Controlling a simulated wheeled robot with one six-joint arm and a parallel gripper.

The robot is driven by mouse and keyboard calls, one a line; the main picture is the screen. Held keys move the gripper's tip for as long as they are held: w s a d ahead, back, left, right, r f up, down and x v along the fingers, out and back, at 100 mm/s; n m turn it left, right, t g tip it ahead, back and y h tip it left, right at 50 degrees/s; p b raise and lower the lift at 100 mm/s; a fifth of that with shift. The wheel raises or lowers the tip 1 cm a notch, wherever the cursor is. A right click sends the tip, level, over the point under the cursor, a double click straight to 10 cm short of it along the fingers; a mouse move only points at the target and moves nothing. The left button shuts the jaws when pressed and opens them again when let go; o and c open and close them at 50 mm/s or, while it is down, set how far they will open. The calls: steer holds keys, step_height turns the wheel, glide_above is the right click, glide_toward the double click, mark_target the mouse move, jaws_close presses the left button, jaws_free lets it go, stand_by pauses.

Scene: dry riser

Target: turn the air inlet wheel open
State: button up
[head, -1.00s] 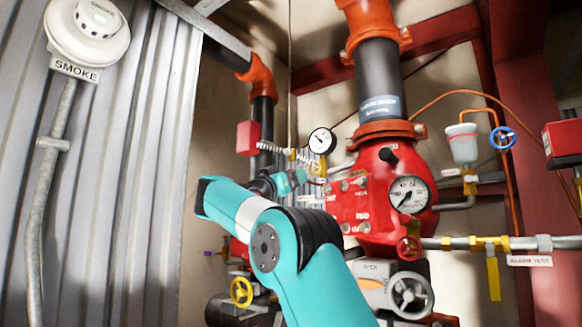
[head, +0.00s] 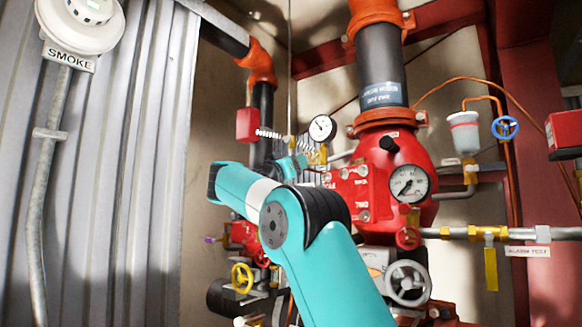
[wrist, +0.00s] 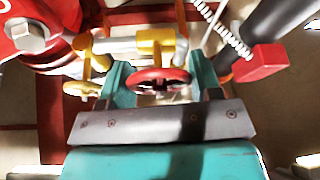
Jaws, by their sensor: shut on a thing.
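A small red handwheel (wrist: 158,79) on a brass valve shows in the wrist view; I take it as the air inlet wheel, though no label on it is readable. My gripper (wrist: 161,84) has one teal finger on each side of the wheel and is shut on its rim. The valve's yellow body (wrist: 156,42) sits just behind the wheel on a silver pipe. In the head view my gripper (head: 299,165) is small and at the brass fitting (head: 317,155) below a white gauge (head: 322,128); the wheel itself cannot be made out there.
A red alarm valve (head: 352,190) with a large gauge (head: 408,183) stands right of my arm. A yellow wheel (head: 242,278) and a grey wheel (head: 408,283) are lower down. A red box (wrist: 265,62) and coiled line lie close by. Corrugated wall (head: 120,170) is at left.

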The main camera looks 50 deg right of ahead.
steer(key=shift+n, duration=0.4)
steer(key=o, duration=0.9)
steer(key=shift+a, duration=0.1)
steer(key=shift+a+f+b, duration=0.25)
steer(key=shift+a+b, duration=0.05)
steer(key=shift+b, duration=0.05)
steer(key=b+v, duration=1.2)
steer(key=v, duration=0.4)
steer(key=shift+s+a, duration=0.1)
steer(key=shift+a, duration=0.2)
